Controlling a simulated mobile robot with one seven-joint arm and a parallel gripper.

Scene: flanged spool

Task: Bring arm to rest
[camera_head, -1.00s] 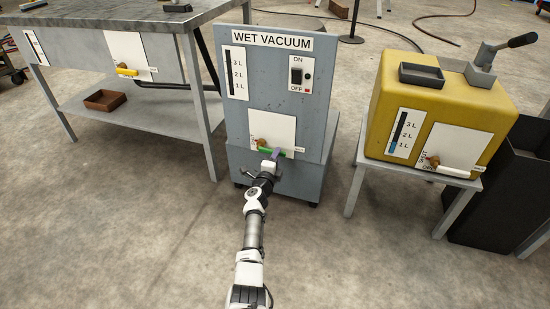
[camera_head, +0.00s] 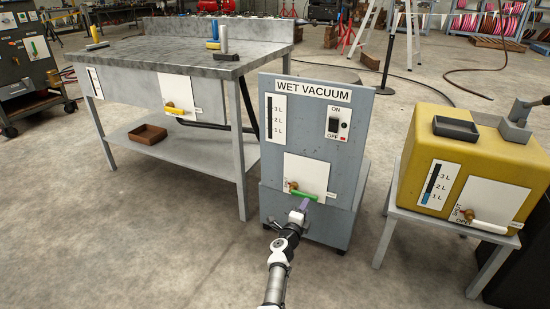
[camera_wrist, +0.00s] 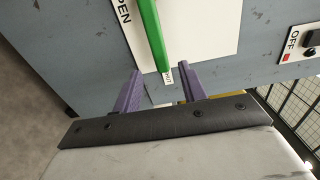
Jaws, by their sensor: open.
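My gripper (camera_head: 304,205) is in front of the grey wet vacuum (camera_head: 312,110), just below its green valve handle (camera_head: 304,195). The gripper is open and empty, with purple fingers. In the wrist view the fingers (camera_wrist: 160,72) stand apart. The end of the green handle (camera_wrist: 151,32) shows in the gap between their tips, close to a label that reads SHUT. The handle lies about level on a white plate (camera_head: 313,172). I cannot tell whether a finger touches it.
A yellow tank (camera_head: 470,165) stands on a small stand at right. A metal workbench (camera_head: 185,58) with several small items on top is at left, with a brown tray (camera_head: 148,134) on its lower shelf. The concrete floor in front is clear.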

